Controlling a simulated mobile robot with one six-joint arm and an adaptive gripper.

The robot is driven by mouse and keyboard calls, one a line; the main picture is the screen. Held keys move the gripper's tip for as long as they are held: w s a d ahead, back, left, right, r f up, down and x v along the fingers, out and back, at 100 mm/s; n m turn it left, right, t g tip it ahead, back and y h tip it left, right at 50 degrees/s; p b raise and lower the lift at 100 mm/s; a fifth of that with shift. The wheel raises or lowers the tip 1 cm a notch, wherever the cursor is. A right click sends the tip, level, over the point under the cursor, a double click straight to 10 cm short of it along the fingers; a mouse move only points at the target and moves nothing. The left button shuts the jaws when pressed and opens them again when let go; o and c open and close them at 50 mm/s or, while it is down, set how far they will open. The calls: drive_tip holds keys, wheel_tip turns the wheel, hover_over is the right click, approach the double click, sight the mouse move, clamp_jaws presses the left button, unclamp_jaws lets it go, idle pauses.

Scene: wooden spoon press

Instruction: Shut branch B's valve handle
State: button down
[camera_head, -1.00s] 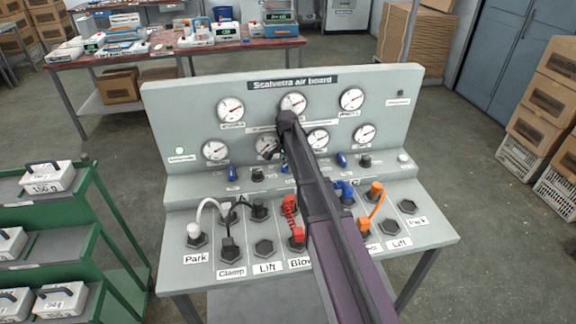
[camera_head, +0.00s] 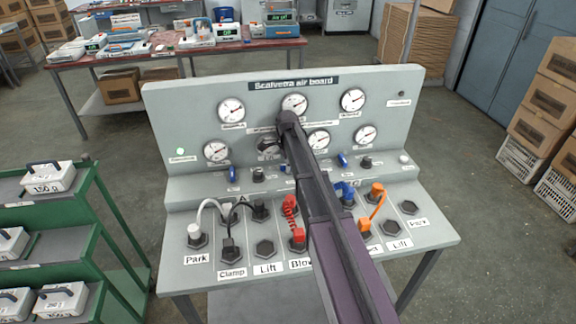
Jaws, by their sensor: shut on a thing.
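The grey air board (camera_head: 385,105) stands ahead with round gauges above a row of small valves. A blue valve handle (camera_head: 233,174) shows at the left and another (camera_head: 342,160) at the right. A middle blue handle (camera_head: 284,169) is partly behind my arm. The labels are too small to read, so I cannot tell which is branch B.
Sockets with white, black, red and orange hoses (camera_head: 376,200) cover the sloped front. A green shelf cart (camera_head: 95,215) with weights stands close at left. A work table (camera_head: 150,58) is behind. Boxes on crates (camera_head: 545,105) stand at right. The floor between is clear.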

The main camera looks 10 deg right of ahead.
idle(0.3)
drive_tip(key=c, duration=0.5)
unclamp_jaws()
drive_tip(key=shift+r, duration=0.1)
wheel_tip(320, 180, up, 9)
drive_tip(key=p, duration=0.9)
drive_tip(key=shift+r+p, duration=0.45)
drive_tip(key=shift+p, duration=0.1)
drive_tip(key=shift+f, duration=0.1)
drive_tip(key=shift+s, duration=0.55)
